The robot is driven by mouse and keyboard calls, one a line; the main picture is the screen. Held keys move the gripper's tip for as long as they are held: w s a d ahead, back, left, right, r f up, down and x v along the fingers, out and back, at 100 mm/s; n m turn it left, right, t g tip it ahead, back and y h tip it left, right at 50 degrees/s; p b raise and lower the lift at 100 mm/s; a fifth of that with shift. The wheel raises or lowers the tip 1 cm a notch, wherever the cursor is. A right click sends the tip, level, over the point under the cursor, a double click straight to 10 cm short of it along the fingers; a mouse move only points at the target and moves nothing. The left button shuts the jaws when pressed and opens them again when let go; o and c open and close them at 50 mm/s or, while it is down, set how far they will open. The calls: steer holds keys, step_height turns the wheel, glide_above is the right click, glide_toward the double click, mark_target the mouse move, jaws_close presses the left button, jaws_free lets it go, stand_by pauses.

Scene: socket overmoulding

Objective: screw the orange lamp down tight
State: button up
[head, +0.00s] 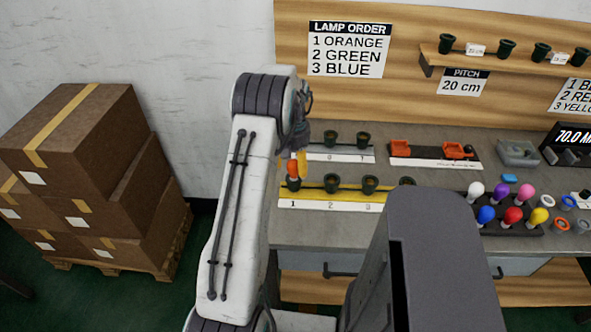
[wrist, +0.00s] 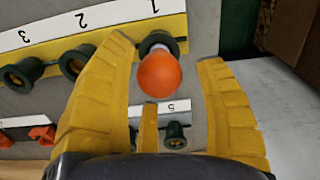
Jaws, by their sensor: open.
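The orange lamp (wrist: 158,76) sits in the dark green socket (wrist: 157,42) marked 1 on the yellow strip (wrist: 112,37), seen in the wrist view. In the head view the orange lamp (head: 293,169) shows at the strip's left end. My gripper (wrist: 172,55) is open, its yellow fingers on either side of the lamp with gaps to both. In the head view my gripper (head: 301,162) is partly hidden by my arm. How far the lamp is screwed in cannot be told.
Empty sockets 2 (head: 332,183) and 3 (head: 370,184) stand beside it on the strip. Another row of sockets (head: 331,138) lies behind. A dark tray (head: 513,229) of coloured lamps is at the right. A lamp order sign (head: 349,49) lists orange first.

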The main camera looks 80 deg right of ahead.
steer(key=n, duration=0.4)
steer(key=shift+n, duration=0.4)
steer(key=shift+c, duration=0.3)
